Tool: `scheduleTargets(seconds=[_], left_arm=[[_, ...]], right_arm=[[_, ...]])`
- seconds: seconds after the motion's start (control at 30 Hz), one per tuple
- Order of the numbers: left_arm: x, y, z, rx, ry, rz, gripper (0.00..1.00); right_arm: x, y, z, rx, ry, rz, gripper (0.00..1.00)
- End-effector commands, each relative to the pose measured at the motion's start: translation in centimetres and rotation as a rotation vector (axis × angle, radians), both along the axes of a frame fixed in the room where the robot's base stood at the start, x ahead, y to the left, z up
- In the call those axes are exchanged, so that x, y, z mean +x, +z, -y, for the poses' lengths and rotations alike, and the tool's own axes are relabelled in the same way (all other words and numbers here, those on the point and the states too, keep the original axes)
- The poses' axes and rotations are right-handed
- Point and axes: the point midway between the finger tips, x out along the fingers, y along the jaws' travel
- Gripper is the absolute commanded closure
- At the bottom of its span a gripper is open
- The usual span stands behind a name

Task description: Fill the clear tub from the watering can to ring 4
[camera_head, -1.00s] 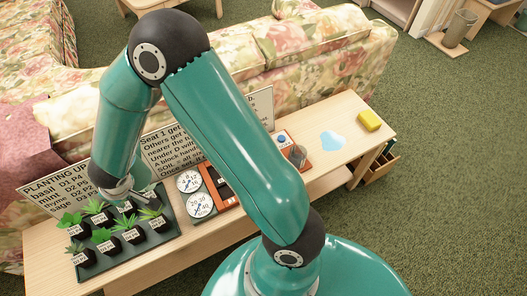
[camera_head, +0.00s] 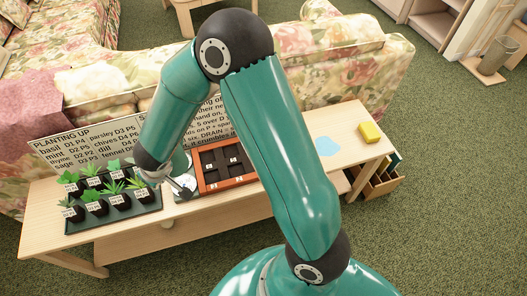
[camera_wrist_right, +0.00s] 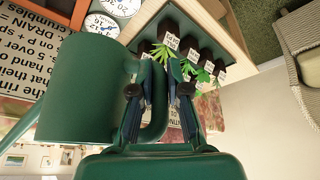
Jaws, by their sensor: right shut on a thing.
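The dark green watering can (camera_wrist_right: 85,95) fills the left of the right wrist view, its spout toward the lower left. My right gripper (camera_wrist_right: 162,92) is shut on its loop handle, a finger on each side. In the head view one large teal arm of mine crosses the middle and bends down by the plant tray; I cannot make out a can or clear fingertips there. I cannot make out the clear tub or its rings in either view. My left gripper is not in view.
A table (camera_head: 345,118) holds a plant tray (camera_head: 105,222), an orange-rimmed box (camera_head: 224,186), a light blue patch (camera_head: 327,146) and a yellow block (camera_head: 370,133). White dials (camera_wrist_right: 102,23) show in the wrist view. A floral sofa (camera_head: 365,75) stands behind.

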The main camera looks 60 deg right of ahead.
Motion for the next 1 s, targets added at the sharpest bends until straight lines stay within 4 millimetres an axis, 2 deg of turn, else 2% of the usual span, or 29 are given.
scheduleTargets(seconds=[0.27, 0.37, 0.47, 0.57, 0.67, 0.8, 0.9, 1.0], left_arm=[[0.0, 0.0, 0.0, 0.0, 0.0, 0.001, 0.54], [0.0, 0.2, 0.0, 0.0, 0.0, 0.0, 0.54], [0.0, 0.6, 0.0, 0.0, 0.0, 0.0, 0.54], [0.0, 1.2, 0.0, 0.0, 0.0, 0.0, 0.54], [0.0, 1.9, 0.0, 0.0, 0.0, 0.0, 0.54], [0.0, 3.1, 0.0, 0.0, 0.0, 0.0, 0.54], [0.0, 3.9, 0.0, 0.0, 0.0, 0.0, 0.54], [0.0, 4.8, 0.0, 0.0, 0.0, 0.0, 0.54]], right_arm=[[0.7, 0.1, -1.2, -0.001, 0.025, 0.002, 1.0], [1.6, 0.3, -0.8, 0.0, 0.0, 0.004, 1.0], [3.2, 0.6, 0.6, 0.0, -0.063, 0.004, 1.0], [5.8, 1.2, 3.2, 0.001, -0.173, 0.007, 1.0], [8.6, 1.8, 6.8, 0.001, -0.325, 0.006, 1.0], [12.0, 2.7, 13.0, 0.002, -0.582, 0.006, 1.0], [13.4, 3.2, 17.5, 0.001, -0.775, 0.007, 1.0], [14.1, 3.6, 21.9, 0.0, -0.968, 0.008, 1.0]])
